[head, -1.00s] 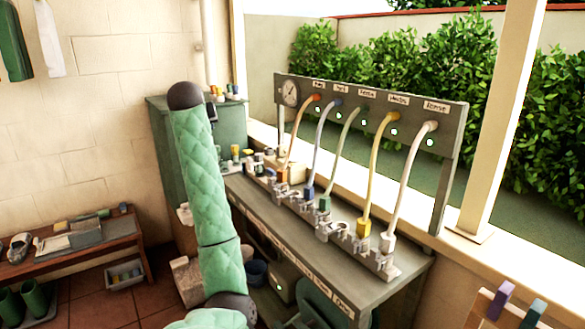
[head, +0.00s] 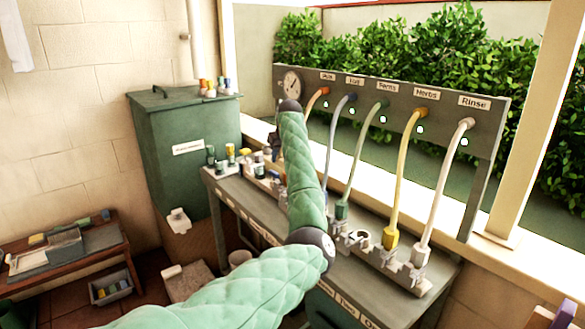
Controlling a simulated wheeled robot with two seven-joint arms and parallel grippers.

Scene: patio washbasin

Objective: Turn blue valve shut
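The pale blue-lavender hose (head: 332,135) is second from the left and drops from the grey panel towards the valve row. Its lower end and the blue valve are hidden behind my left forearm. My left arm comes in from the lower left, bends at a dark joint and reaches up over the bench. Only a small dark part of my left gripper (head: 275,140) seems to show beside the forearm's upper left edge. Its fingers are hidden, and I cannot tell whether it touches anything.
Orange, green (head: 357,155), yellow (head: 402,180) and white (head: 443,190) hoses run to the bench (head: 240,197). A gauge (head: 291,84) sits on the labelled panel (head: 455,122). A green cabinet (head: 185,135) stands at the left. Small bottles crowd the bench's left end.

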